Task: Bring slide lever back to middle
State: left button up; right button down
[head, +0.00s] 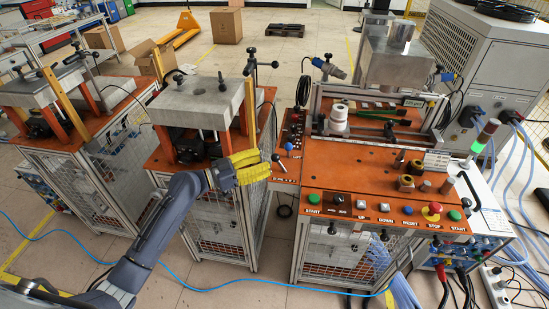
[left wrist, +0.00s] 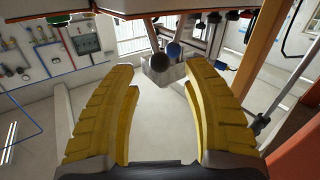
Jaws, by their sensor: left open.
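My left gripper (head: 263,163), with yellow fingers, is open and empty at the left side of the small orange side panel of the heater. A lever with a dark knob (head: 276,157) stands just beyond its fingertips. A blue ball knob (head: 288,147) stands a little behind it on the same panel. I cannot tell for sure which of the two is the slide lever. My right gripper is not in view.
The orange heater table (head: 350,180) is right of my gripper, with push buttons and a red stop knob (head: 434,208) along its front. A press with a grey plate (head: 202,100) stands close behind my left gripper. A blue cable (head: 200,283) crosses the floor.

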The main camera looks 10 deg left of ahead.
aim_at(275, 157)
pick_arm(q)
jog(key=shift+x, duration=2.35)
grip_shut()
